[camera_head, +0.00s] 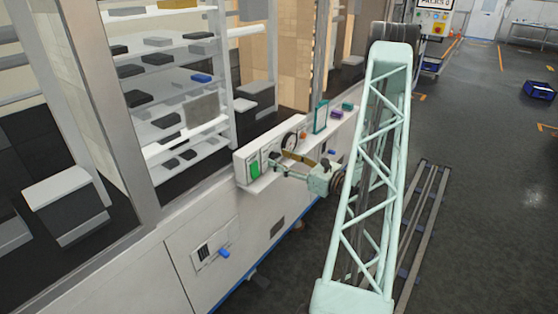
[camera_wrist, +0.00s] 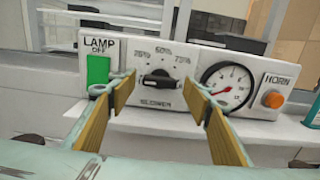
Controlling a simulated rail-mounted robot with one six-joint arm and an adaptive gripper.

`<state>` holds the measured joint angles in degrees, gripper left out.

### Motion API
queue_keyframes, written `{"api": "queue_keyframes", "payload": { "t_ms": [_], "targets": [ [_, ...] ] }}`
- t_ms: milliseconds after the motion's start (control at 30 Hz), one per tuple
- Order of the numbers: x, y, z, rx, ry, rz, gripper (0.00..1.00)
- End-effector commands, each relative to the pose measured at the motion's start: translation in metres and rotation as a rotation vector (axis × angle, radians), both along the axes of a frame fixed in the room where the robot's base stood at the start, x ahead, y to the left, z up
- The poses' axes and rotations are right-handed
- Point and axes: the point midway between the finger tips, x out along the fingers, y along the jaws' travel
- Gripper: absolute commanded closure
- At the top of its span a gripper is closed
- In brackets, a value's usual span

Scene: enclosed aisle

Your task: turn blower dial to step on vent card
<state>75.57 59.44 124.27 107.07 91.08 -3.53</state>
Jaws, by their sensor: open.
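The blower dial (camera_wrist: 158,80) is a black knob on a white panel, with percent marks above it and "BLOWER" below. Its handle lies roughly level; I cannot tell which mark it points to. My gripper (camera_wrist: 157,88) is open, its two tan-padded fingers on either side of the dial, with gaps between them and the knob. In the head view, my gripper (camera_head: 286,163) is at the front of the panel (camera_head: 242,165), and the dial is too small to make out. I cannot make out a readable vent card in either view.
Left of the dial is a green lamp switch (camera_wrist: 98,69) marked "LAMP OFF". To the right are a round gauge (camera_wrist: 227,87) and an orange horn button (camera_wrist: 273,99). A teal frame (camera_head: 321,116) stands farther along the ledge. Shelves with dark boxes are behind glass.

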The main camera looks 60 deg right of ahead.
Motion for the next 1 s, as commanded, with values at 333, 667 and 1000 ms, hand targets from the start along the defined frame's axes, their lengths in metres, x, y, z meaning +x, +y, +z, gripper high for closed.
{"api": "queue_keyframes", "payload": {
  "t_ms": [333, 667, 1000],
  "targets": [
    [0.0109, 0.0001, 0.0002, 0.000, 0.000, 0.001, 0.55],
    [0.0109, -0.0001, 0.0003, 0.000, 0.000, 0.001, 0.63],
    [0.0109, 0.0000, 0.0003, 0.002, 0.000, 0.001, 0.79]
  ]
}}
